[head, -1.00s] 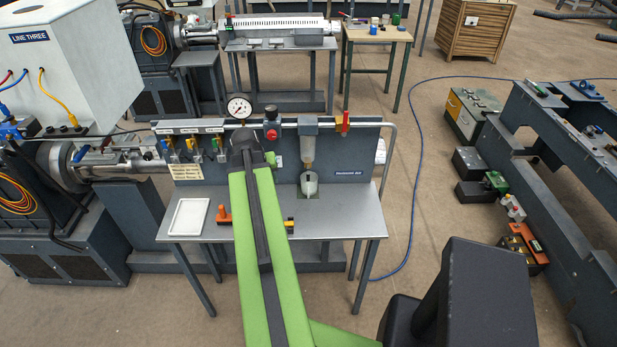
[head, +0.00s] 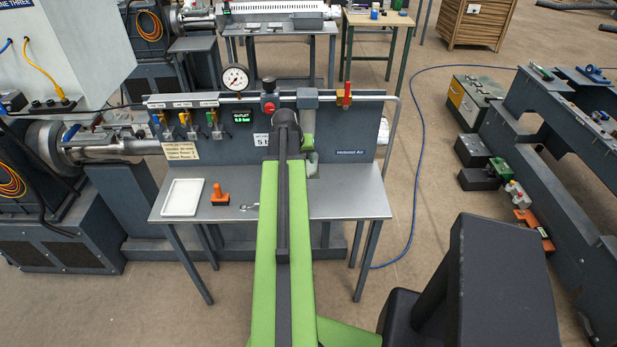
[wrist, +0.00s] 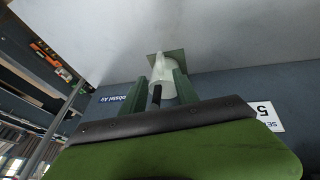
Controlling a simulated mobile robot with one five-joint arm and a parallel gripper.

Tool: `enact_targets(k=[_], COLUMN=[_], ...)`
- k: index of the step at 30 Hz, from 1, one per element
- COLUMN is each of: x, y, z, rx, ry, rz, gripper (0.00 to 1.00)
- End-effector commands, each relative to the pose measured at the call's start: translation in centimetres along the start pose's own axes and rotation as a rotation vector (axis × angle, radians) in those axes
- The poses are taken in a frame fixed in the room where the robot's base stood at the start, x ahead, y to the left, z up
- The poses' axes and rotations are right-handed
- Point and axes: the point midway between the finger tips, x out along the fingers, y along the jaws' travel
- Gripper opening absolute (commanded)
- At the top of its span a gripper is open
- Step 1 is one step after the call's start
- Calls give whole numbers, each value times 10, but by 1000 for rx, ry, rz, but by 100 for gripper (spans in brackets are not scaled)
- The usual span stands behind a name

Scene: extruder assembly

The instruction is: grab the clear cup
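The clear cup (wrist: 162,76) is a pale, translucent vessel at a small dark green square on the table, in the wrist view. In the head view only a whitish part of the cup (head: 312,158) shows just right of my arm's end, in front of the panel; the arm hides the rest. My gripper (wrist: 166,82) has its two dark green fingers apart, one to each side of the cup in the picture. I cannot tell whether the fingers touch it. The fingertips are mostly hidden behind the arm in the head view.
The upright panel (head: 350,130) stands close behind the cup, with a gauge (head: 235,77), a red-handled valve (head: 345,94) and coloured levers. A white tray (head: 182,197), an orange-handled object (head: 219,195) and a small metal piece (head: 250,207) lie left. The table's right side is bare.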

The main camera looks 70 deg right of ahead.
Motion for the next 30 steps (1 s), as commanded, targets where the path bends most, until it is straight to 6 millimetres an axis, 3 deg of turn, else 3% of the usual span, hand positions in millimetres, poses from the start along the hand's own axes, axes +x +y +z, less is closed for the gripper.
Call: enact_targets(k=[1,8,18,25,30], x=[14,17,68,64,64], y=[-2,-1,-1,0,0], z=[2,0,2,1,1], rx=[0,0,0,-1,-2], ry=[0,0,1,1,1], rz=[0,0,0,0,0], gripper=[36,36,36,36,14])
